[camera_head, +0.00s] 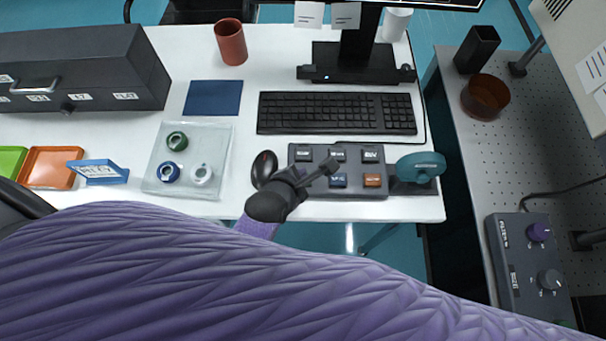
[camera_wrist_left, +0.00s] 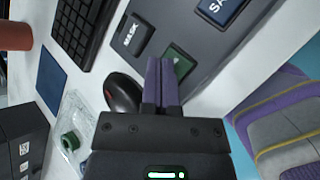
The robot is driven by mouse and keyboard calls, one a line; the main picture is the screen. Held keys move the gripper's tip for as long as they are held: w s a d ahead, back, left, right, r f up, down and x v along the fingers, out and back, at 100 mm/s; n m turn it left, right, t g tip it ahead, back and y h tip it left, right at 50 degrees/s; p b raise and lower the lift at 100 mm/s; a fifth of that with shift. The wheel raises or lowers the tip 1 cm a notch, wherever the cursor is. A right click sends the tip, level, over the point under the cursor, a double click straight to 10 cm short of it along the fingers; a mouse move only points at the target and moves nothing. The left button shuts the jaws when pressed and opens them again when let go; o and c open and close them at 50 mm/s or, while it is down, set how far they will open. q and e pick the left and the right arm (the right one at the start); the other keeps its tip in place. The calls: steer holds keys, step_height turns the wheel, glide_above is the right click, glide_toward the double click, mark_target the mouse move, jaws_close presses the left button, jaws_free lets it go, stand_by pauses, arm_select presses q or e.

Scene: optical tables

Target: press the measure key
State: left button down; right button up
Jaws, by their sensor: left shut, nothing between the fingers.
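A dark grey key pad (camera_head: 352,189) lies on the white table in front of the keyboard, with two rows of keys. The head view shows an orange key (camera_head: 372,180) and a blue key (camera_head: 338,180) in its near row. In the left wrist view there is a green key (camera_wrist_left: 181,64), a dark key (camera_wrist_left: 133,36) and a blue key (camera_wrist_left: 218,9). I cannot read which is the measure key. My left gripper (camera_head: 328,166) is shut and empty over the pad's left part. Its purple fingertips (camera_wrist_left: 161,64) partly cover the green key; contact is unclear.
A black mouse (camera_head: 264,167) lies just left of the pad and a teal round object (camera_head: 420,166) stands at its right. The keyboard (camera_head: 337,113) lies behind. A clear tray (camera_head: 186,160) with several rings is further left.

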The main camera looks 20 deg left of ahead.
arm_select(q)
steer(key=shift+f, duration=0.3)
steer(key=shift+r, duration=0.1)
stand_by(0.4)
steer(key=shift+r+p, duration=0.8)
steer(key=shift+p, duration=0.1)
steer(key=shift+w, duration=0.1)
